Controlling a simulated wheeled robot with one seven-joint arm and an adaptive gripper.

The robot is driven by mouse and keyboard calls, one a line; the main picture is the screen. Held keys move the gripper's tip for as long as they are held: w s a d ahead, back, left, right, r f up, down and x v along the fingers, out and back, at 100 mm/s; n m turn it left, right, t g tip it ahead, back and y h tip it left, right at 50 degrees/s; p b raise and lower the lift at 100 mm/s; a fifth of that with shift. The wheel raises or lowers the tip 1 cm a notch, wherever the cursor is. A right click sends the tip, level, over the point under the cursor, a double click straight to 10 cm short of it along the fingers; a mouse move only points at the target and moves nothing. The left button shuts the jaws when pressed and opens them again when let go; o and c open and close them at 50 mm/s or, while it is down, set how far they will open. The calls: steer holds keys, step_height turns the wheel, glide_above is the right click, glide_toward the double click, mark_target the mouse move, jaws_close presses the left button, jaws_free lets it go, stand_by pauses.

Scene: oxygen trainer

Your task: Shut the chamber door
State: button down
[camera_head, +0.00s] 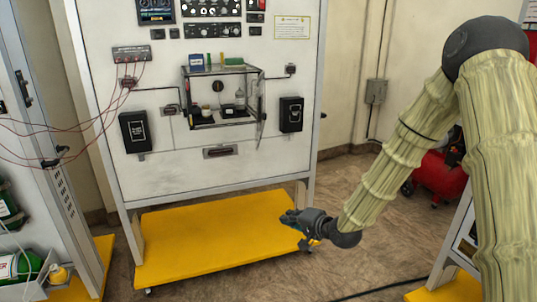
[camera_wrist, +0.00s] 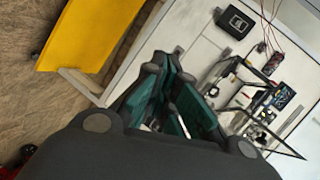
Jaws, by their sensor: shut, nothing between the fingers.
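The chamber (camera_head: 222,70) is a clear box with a dark frame, mounted on the white panel. Its door (camera_head: 262,108) is seen nearly edge-on at the right side of the box, swung outward and open. Small items stand inside. In the wrist view the chamber (camera_wrist: 252,86) is at the right, tilted, partly hidden by my gripper. My gripper (camera_head: 286,216) is shut and empty, low in front of the panel, below and right of the chamber and apart from the door. Its dark fingers with teal pads also show in the wrist view (camera_wrist: 166,62).
A yellow base shelf (camera_head: 210,240) lies under the panel. Black boxes flank the chamber at left (camera_head: 135,132) and right (camera_head: 291,114). Red cables (camera_head: 60,130) hang at the left. A red tank (camera_head: 440,178) stands behind my arm. The space before the panel is free.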

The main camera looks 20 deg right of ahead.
steer(key=w+d+r+m+t+y, duration=0.1)
steer(key=w+d+r+t, duration=0.15)
steer(key=r, duration=0.75)
steer(key=w+d+r+m+t+y, duration=0.1)
steer(key=w+d+r+y, duration=0.15)
steer(key=r, duration=0.75)
steer(key=a+p+x, duration=0.1)
steer(key=p+x, duration=0.2)
steer(key=x, duration=1)
steer(key=shift+s+a+f+h+p, duration=0.15)
steer(key=shift+s+f+h+p, duration=0.05)
steer(key=shift+s+h+p, duration=0.25)
steer(key=shift+a+m+t, duration=0.1)
steer(key=shift+m+t, duration=0.15)
steer(key=shift+m, duration=0.05)
